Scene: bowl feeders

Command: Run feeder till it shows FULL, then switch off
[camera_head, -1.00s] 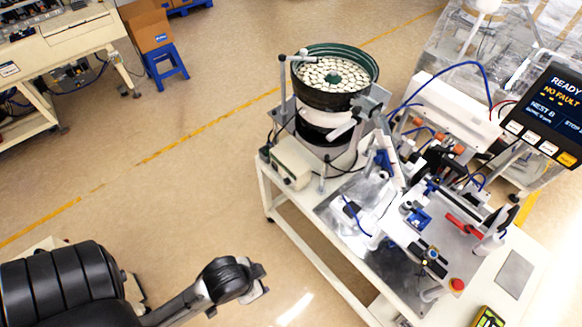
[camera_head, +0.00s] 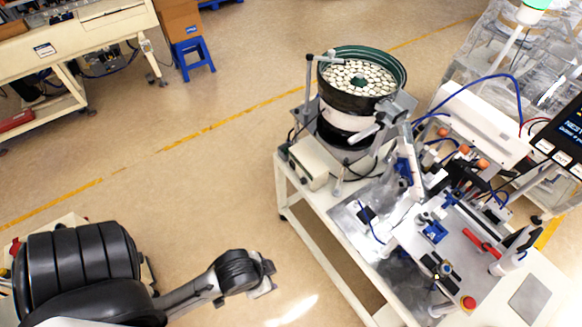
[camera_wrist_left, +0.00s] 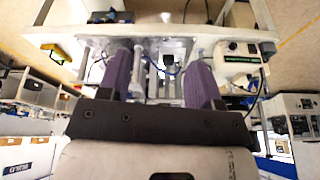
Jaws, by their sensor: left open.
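The bowl feeder (camera_head: 327,88) stands on the white machine table, its dark bowl with a green inner rim holding many pale round parts (camera_head: 360,76). A pale control box (camera_head: 312,164) sits at the table's left corner below the bowl. A box with a dark knob and small display shows in the left wrist view (camera_wrist_left: 238,60); its text is unreadable. The dark status screen (camera_head: 566,138) is cut off at the right edge. My left gripper (camera_head: 268,275) is open and empty, apart from the table; its fingers frame the table in the wrist view (camera_wrist_left: 161,78). My right gripper is out of view.
The white table (camera_head: 348,292) carries a fixture with blue and red parts and a red button (camera_head: 468,303). Clear floor lies left of it. A blue stool (camera_head: 193,56) and a bench (camera_head: 70,40) stand at back left. A green lamp (camera_head: 538,4) shows at top right.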

